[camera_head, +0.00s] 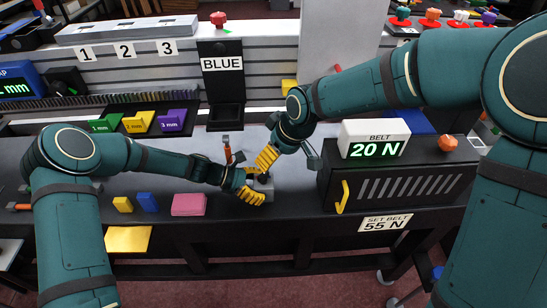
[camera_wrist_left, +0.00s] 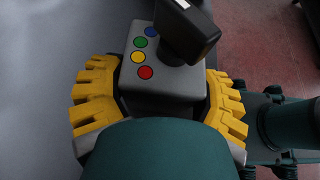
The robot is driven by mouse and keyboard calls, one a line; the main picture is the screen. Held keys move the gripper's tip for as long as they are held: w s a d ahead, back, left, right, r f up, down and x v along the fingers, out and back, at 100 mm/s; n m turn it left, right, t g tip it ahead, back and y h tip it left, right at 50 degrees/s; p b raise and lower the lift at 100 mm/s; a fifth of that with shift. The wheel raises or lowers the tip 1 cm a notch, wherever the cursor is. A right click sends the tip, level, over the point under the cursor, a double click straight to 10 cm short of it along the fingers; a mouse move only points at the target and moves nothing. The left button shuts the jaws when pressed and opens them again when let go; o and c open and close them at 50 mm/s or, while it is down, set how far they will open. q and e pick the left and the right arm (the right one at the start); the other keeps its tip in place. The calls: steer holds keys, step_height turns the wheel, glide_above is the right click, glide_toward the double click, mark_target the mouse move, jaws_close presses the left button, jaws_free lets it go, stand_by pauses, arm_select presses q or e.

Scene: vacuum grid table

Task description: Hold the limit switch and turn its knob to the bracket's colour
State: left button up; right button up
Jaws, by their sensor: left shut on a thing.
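The limit switch (camera_wrist_left: 168,85) is a grey box with blue, green, yellow and red dots on its face. A black knob (camera_wrist_left: 190,32) with a pale mark stands beside the dots. My left gripper (camera_head: 258,185) is shut on the box, its yellow fingers on both sides in the left wrist view. In the head view the switch (camera_head: 264,186) is small and partly hidden by the fingers. My right gripper (camera_head: 267,158) hangs just above the switch; I cannot tell whether it is open or touches the knob. The black upright bracket (camera_head: 222,88) bears a BLUE sign.
A belt box (camera_head: 400,185) reading 20 N stands to the right. Green, yellow and purple blocks (camera_head: 140,122) sit on a dark holder behind my left arm. A pink block (camera_head: 188,204) and small yellow and blue blocks lie left of the switch.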

arm_select(q)
steer(key=o, duration=0.9)
steer(key=v, duration=1.2)
